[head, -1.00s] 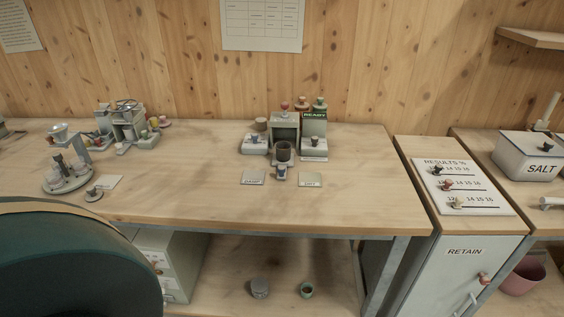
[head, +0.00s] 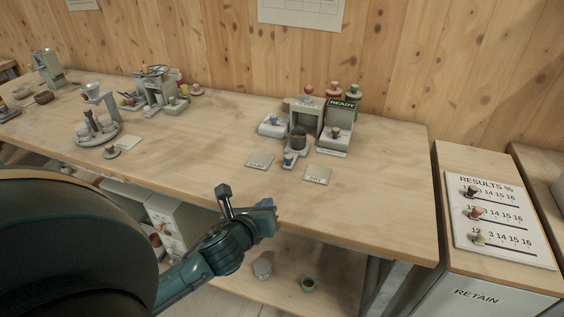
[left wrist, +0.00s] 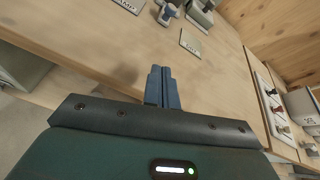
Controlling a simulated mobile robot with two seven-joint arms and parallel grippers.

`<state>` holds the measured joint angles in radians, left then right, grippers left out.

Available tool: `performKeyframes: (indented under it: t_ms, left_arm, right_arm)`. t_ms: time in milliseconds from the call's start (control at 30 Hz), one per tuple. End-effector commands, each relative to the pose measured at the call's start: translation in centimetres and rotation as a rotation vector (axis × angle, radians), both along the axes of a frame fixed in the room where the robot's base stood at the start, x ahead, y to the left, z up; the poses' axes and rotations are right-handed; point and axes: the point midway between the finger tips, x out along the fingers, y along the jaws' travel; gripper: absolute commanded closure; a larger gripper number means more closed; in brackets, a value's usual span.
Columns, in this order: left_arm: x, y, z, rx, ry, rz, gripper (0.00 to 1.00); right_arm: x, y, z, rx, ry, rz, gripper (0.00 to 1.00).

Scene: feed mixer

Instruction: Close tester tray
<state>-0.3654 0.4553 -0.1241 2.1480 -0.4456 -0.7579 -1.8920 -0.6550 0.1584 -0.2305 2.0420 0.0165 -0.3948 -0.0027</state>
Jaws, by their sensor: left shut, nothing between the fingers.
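The grey tester (head: 305,112) stands on the bench with a READY sign (head: 342,103) at its right. Its tray is out at the front, with a dark cup (head: 298,140) on it and a small knob handle (head: 289,158) at its near end. The handle shows at the top of the left wrist view (left wrist: 167,12). My left gripper (head: 270,210) is by the bench's front edge, in front of the tester and apart from the tray. In the left wrist view its blue fingers (left wrist: 162,72) are together and empty. My right gripper is not in view.
Two label cards, the left (head: 260,160) and the right (head: 317,174), lie flat beside the handle. A round stand (head: 97,133) is farther left. A results board (head: 497,215) is at the right. The bench front is mostly clear.

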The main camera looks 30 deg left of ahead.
Motion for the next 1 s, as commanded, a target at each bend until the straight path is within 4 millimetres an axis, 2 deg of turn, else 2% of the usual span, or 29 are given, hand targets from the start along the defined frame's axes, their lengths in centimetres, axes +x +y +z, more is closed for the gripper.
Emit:
performKeyframes:
  t_ms: [100,233,367,467,833,1000]
  left_arm:
    - [1.0,0.9,1.3,0.211,-0.005,-0.070,1.00]
    - [1.6,1.3,1.9,0.325,-0.007,-0.108,1.00]
    - [2.5,1.5,1.8,0.344,-0.008,-0.114,1.00]
    - [3.9,1.8,1.4,0.340,-0.008,-0.112,1.00]
    - [11.1,3.5,-1.1,0.336,-0.007,-0.113,1.00]
    - [13.5,4.1,-1.0,0.336,-0.006,-0.114,1.00]
  right_arm:
    - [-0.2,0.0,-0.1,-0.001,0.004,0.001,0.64]
    - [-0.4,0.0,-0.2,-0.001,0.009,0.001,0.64]
    - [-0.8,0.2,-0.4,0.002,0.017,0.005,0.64]
    - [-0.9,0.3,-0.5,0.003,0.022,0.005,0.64]
    - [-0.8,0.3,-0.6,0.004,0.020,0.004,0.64]
    - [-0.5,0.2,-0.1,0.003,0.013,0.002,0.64]
